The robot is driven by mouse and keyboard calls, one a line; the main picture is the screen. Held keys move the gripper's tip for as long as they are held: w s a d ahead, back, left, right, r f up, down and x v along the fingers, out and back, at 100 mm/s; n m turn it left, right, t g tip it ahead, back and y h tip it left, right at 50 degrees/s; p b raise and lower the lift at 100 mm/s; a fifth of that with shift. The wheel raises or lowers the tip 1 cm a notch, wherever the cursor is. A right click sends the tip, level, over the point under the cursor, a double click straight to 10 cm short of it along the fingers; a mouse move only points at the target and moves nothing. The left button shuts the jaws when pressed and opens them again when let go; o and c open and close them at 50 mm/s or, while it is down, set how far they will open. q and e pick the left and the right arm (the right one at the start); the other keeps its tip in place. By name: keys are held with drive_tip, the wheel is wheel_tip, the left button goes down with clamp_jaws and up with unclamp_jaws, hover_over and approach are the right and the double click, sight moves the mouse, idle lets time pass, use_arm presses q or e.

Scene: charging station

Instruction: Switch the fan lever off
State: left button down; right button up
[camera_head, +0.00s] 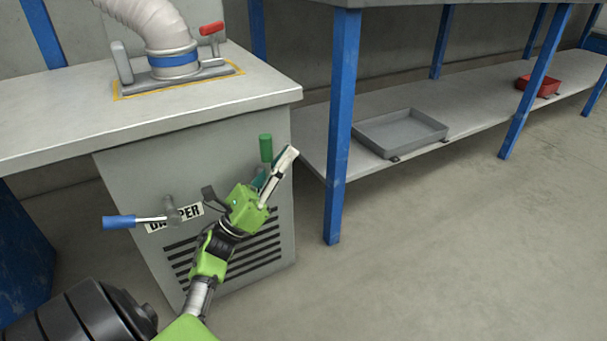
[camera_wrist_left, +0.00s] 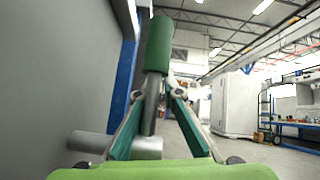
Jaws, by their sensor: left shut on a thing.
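The lever with the green handle (camera_head: 265,148) stands upright on the front of the grey cabinet (camera_head: 130,185), near its right edge. I take it as the fan lever; its label is hidden behind my gripper. In the left wrist view, its green handle (camera_wrist_left: 159,44) rises above a metal rod. My left gripper (camera_head: 279,163) is at this lever, just below the handle. In the left wrist view its fingers (camera_wrist_left: 155,92) are closed around the rod. My right gripper is not in view.
A blue-handled lever (camera_head: 120,221) points left beside a partly hidden DAMPER label (camera_head: 190,213). A red-handled clamp (camera_head: 211,30) and a hose (camera_head: 160,25) are on the cabinet top. A blue table leg (camera_head: 340,130) stands to the right. A grey tray (camera_head: 400,132) lies on the low shelf.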

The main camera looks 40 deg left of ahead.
use_arm(q)
drive_tip(key=shift+s+a+r, duration=0.2)
drive_tip(key=shift+s+r, duration=0.05)
drive_tip(key=shift+s, duration=0.1)
drive_tip(key=v, duration=1.2)
drive_tip(key=shift+w+d+f, duration=0.15)
drive_tip(key=shift+w+f, duration=0.05)
drive_tip(key=shift+f, duration=0.1)
drive_tip(key=shift+w, duration=0.1)
